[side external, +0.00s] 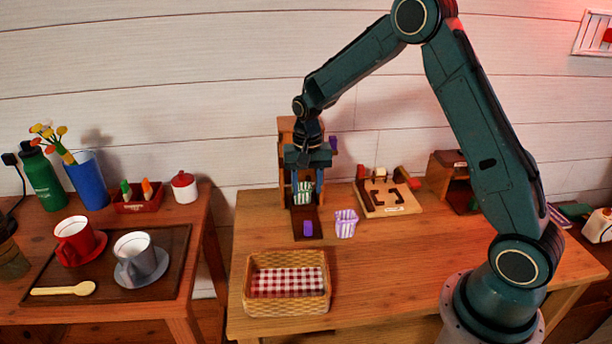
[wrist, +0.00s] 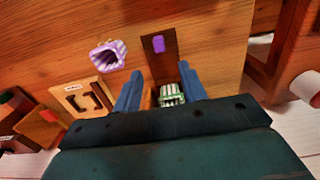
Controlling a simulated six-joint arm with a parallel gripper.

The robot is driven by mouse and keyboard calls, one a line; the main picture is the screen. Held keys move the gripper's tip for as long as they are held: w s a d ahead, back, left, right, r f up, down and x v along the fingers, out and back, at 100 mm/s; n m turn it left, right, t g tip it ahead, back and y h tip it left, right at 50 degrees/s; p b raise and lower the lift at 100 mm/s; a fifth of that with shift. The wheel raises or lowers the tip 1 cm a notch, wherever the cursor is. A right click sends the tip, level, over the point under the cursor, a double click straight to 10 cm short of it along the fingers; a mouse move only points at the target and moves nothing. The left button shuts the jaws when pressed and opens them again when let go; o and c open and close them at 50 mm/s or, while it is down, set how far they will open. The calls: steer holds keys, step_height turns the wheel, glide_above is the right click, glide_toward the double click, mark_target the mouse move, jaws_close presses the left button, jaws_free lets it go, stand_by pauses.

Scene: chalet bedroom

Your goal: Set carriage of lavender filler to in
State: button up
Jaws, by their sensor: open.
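The lavender filler (side external: 287,127) is an upright wooden stand at the back of the table, partly hidden by my gripper. A dark board, its carriage (side external: 305,214), sticks out from the stand's front, with a purple knob (side external: 308,229) near its front end. The board and knob also show in the wrist view (wrist: 158,62). A green-and-white striped cup (side external: 303,198) stands at the rear of the board, by the stand. My gripper (side external: 305,184) points down there, open, with its blue fingers apart. In the wrist view the cup (wrist: 171,95) shows between the fingers; contact cannot be told.
A purple-striped cup (side external: 346,222) stands right of the carriage. A wicker basket (side external: 256,298) with checked cloth is in front. A wooden board with a dark cut-out (side external: 388,210) and a wooden box (side external: 447,160) are further right. The table between basket and carriage is clear.

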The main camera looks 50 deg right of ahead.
mark_target(308, 223)
steer(key=shift+s+r, duration=0.15)
step_height(308, 223, down, 14)
steer(key=shift+r, duration=0.1)
stand_by(0.9)
jaws_close()
